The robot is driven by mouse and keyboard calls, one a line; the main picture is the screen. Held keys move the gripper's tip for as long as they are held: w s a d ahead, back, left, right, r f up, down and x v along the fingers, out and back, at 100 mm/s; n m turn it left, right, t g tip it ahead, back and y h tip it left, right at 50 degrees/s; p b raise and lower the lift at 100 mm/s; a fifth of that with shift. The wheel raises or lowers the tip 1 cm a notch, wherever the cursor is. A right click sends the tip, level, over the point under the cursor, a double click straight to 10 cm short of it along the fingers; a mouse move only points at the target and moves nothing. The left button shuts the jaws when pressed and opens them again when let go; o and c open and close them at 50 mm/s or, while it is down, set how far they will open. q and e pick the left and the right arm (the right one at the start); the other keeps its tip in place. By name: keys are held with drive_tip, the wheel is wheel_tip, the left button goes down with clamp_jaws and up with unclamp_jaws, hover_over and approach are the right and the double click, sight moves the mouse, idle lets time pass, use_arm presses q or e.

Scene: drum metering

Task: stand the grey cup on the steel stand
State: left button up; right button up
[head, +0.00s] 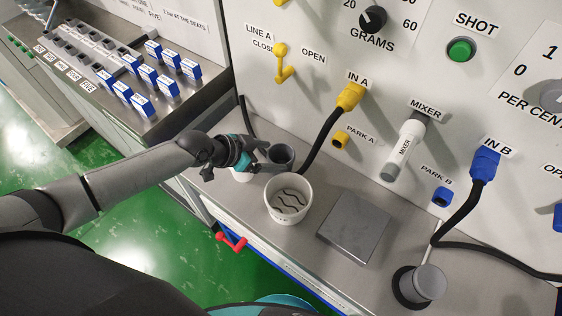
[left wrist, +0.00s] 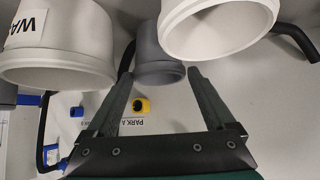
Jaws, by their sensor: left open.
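The grey cup (head: 281,153) stands on the steel counter by the panel, behind the white tub and partly hidden by my gripper. My left gripper (head: 267,157) is open, its fingers reaching to the near side of the grey cup. In the left wrist view the grey cup (left wrist: 159,62) lies in line with the gap between the open fingertips (left wrist: 162,66); I cannot tell whether they touch it. The steel stand (head: 354,226), a flat square grey plate, is empty on the counter to the right. My right gripper is not in view.
A white tub (head: 289,214) with wavy dark lines inside stands close in front of the grey cup. Another white cup (head: 240,175) is partly hidden under my gripper. Black hoses (head: 322,138) hang from the panel.

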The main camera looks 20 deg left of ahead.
sight(289, 158)
use_arm(q)
drive_tip(key=shift+b+x, duration=0.4)
drive_tip(key=shift+x, duration=1.95)
drive_tip(key=shift+s+f, duration=0.1)
drive_tip(key=shift+s, duration=0.05)
